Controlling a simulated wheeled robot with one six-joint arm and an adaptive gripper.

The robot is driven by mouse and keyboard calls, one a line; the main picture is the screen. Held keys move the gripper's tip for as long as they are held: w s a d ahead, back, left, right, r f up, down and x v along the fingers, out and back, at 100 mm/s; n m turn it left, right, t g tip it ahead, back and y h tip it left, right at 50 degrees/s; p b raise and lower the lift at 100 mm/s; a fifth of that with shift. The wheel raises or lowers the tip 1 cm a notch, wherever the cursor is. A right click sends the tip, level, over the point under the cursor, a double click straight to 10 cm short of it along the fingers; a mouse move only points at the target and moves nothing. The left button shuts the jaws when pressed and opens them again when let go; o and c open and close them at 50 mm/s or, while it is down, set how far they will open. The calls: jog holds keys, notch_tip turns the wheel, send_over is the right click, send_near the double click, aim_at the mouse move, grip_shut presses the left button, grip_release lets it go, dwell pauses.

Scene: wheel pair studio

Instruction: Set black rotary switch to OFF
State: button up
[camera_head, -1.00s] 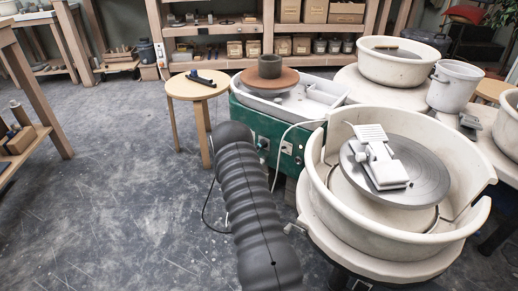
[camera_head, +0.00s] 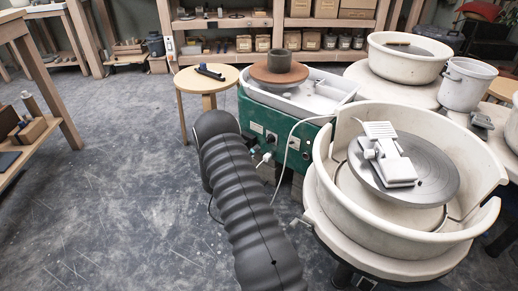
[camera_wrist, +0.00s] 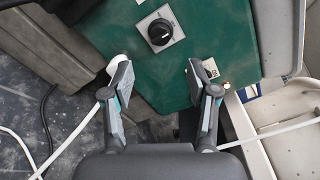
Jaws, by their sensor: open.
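The black rotary switch (camera_wrist: 160,31) sits on a square grey plate on the green panel (camera_wrist: 110,30), at the top middle of the wrist view. A white pointer line runs on its knob toward the upper right. My gripper (camera_wrist: 158,72) is open and empty. Its two fingers stand apart, below the switch in the wrist view and not touching it. In the head view the green wheel body (camera_head: 244,112) stands right of my dark ribbed arm (camera_head: 240,190), and I cannot make out the gripper clearly there.
A white cord (camera_wrist: 78,135) passes by the left finger. The large cream wheel basin (camera_head: 330,205) stands close right of my arm. A round wooden stool (camera_head: 207,79) is behind.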

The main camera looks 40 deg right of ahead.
jog(key=shift+v, duration=0.95)
